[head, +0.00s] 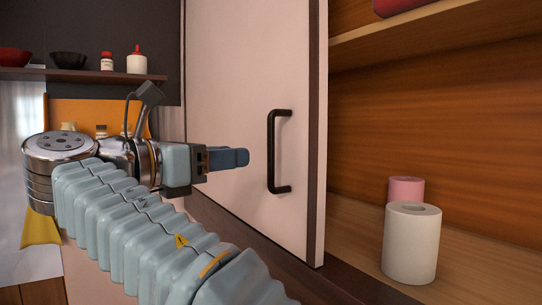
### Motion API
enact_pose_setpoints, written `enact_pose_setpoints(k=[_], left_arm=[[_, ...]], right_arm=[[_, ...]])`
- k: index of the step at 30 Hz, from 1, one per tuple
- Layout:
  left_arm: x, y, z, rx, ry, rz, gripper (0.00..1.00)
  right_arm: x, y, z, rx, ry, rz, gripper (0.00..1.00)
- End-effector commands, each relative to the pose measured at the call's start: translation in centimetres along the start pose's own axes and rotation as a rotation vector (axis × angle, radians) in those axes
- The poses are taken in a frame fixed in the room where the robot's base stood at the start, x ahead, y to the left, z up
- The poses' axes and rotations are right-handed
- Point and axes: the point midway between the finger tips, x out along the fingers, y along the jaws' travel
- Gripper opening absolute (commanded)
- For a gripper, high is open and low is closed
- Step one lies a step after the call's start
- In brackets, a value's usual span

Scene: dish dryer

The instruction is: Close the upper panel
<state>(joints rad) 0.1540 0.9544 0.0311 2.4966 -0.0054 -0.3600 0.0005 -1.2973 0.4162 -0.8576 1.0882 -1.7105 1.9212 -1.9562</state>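The upper panel (240,75) is a white door with dark edges, standing open at the middle of the head view. Its black bar handle (274,150) is upright, near the panel's right edge. My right gripper (230,158) is in front of the panel, to the left of the handle, with a visible gap to the handle in the picture. Its fingers point right and overlap from this side, so I cannot tell whether they are open or shut. I cannot tell whether they touch the panel. My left gripper is not in view.
The open wooden cabinet at right holds a white paper roll (410,243) and a pink roll (406,189) behind it. A shelf (440,32) is above them. A wall shelf (85,74) at left holds bowls and bottles.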

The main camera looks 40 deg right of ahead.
Motion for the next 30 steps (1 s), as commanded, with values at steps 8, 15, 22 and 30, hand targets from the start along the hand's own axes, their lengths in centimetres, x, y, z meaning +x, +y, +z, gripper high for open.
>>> enact_pose_setpoints(k=[8,15,22,30], left_arm=[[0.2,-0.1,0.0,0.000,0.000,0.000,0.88],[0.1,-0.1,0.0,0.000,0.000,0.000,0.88],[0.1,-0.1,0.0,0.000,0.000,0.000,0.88],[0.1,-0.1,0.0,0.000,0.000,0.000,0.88]], right_arm=[[6.5,0.1,-0.1,0.000,0.001,-0.001,0.35],[9.5,0.1,0.0,0.000,0.000,0.002,0.35],[10.0,0.1,-0.1,-0.001,-0.001,0.002,0.35],[9.9,0.1,-0.1,0.000,-0.001,0.002,0.12]])
